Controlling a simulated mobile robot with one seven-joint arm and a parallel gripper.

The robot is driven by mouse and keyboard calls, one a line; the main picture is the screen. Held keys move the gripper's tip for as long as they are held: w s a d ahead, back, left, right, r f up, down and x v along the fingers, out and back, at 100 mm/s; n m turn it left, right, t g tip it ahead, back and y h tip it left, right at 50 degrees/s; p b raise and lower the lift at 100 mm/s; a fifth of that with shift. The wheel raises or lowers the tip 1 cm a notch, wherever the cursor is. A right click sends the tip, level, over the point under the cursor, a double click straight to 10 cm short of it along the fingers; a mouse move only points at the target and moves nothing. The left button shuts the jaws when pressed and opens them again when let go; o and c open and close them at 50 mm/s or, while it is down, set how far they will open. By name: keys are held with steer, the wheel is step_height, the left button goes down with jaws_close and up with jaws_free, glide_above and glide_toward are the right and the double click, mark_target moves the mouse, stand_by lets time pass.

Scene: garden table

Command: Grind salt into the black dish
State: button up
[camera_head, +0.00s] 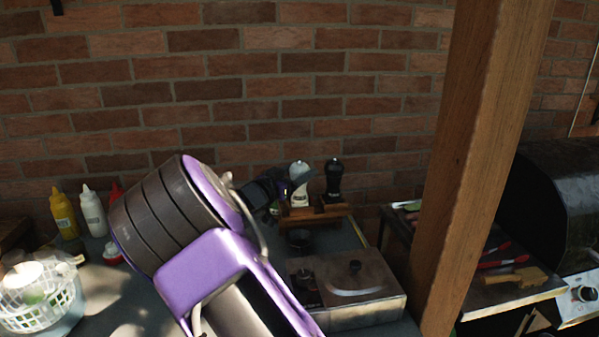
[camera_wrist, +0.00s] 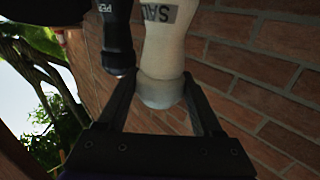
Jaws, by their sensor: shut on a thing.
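The white salt mill (camera_wrist: 168,50) fills the upper middle of the wrist view, its SALT label upside down there. My gripper (camera_wrist: 160,84) has one finger on each side of the mill's rounded end and is shut on it. In the head view the salt mill (camera_head: 298,187) is upright at the wooden stand (camera_head: 318,213), with my gripper (camera_head: 282,189) reaching it from the left. I cannot tell whether its base touches the stand. The black dish (camera_head: 299,238) sits on the counter just in front of the stand. Its inside is hard to see.
A black pepper mill (camera_head: 334,182) stands close right of the salt mill. A metal box with a lid (camera_head: 348,285) is in front. Sauce bottles (camera_head: 92,212) and a white basket (camera_head: 38,297) are at left. A wooden post (camera_head: 475,170) rises at right.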

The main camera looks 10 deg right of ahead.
steer(key=shift+f, duration=0.1)
steer(key=shift+c, duration=0.7)
steer(key=shift+f+n+t+y+b, duration=0.1)
steer(key=shift+n+t+y+b, duration=0.25)
steer(key=shift+b, duration=0.3)
steer(key=n+t+y+b, duration=0.1)
steer(key=b, duration=0.1)
steer(key=n+t+y+b, duration=0.1)
steer(key=y+b, duration=0.1)
steer(key=shift+d+f+n+t+b, duration=0.1)
steer(key=shift+f+n+t+b, duration=0.15)
steer(key=shift+b, duration=0.1)
steer(key=n+y+b, duration=0.1)
steer(key=n+t+y+b, duration=0.1)
steer(key=y+b, duration=0.1)
steer(key=n+t+y+b, duration=0.1)
steer(key=y, duration=0.1)
steer(key=shift+d+r+b, duration=0.1)
steer(key=shift+r+b, duration=0.15)
steer(key=shift+b, duration=0.05)
steer(key=n+y, duration=0.4)
steer(key=y, duration=0.1)
steer(key=shift+r+t+y, duration=0.2)
steer(key=shift+t+y, duration=0.1)
steer(key=shift+y, duration=0.05)
steer(key=shift+n+y, duration=0.8)
steer(key=shift+y, duration=0.5)
steer(key=shift+a+y, duration=0.2)
steer(key=shift+y, duration=0.1)
